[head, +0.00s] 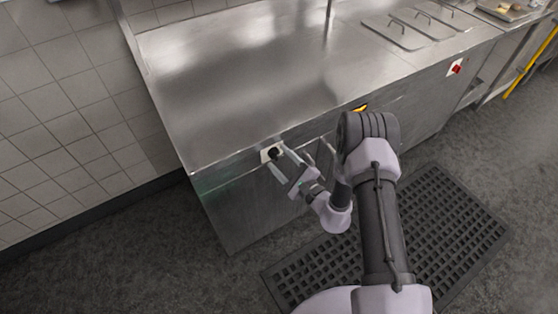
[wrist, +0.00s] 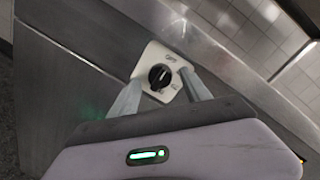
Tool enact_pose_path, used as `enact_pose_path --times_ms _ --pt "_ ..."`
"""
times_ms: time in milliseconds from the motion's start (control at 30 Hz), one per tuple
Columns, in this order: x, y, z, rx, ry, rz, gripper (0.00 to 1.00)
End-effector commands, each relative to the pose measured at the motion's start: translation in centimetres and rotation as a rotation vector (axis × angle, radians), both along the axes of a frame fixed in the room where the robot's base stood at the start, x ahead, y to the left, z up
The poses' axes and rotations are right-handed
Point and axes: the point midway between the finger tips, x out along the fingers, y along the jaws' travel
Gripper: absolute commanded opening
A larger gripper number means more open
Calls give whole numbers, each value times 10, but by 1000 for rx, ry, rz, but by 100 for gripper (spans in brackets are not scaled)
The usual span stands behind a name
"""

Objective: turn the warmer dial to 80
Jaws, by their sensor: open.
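The warmer dial (wrist: 159,77) is a round black knob on a white plate (wrist: 165,58) with small markings, on the steel counter's front. The markings are too small to read surely; one looks like "OFF". In the head view the dial (head: 274,153) shows near the counter's left front corner. My gripper (head: 278,161) reaches toward it, open and empty. In the wrist view its two fingers (wrist: 160,90) stand apart, one on either side of the dial's plate. I cannot tell whether the fingertips touch the plate or the knob.
The steel counter (head: 230,70) has a wide bare top. Lidded wells (head: 396,30) sit at its back right. A red switch (head: 456,67) and a yellow-black part (head: 360,108) are on the front. A black rubber mat (head: 450,215) lies on the floor.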

Motion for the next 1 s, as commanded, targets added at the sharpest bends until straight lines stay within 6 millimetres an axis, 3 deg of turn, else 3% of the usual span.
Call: enact_pose_path --times_ms 333,633,1000 --pt "6 5 1 0 0 0 56" --pt "6 5 1 0 0 0 0" --pt "6 5 0 53 35 -1 0"
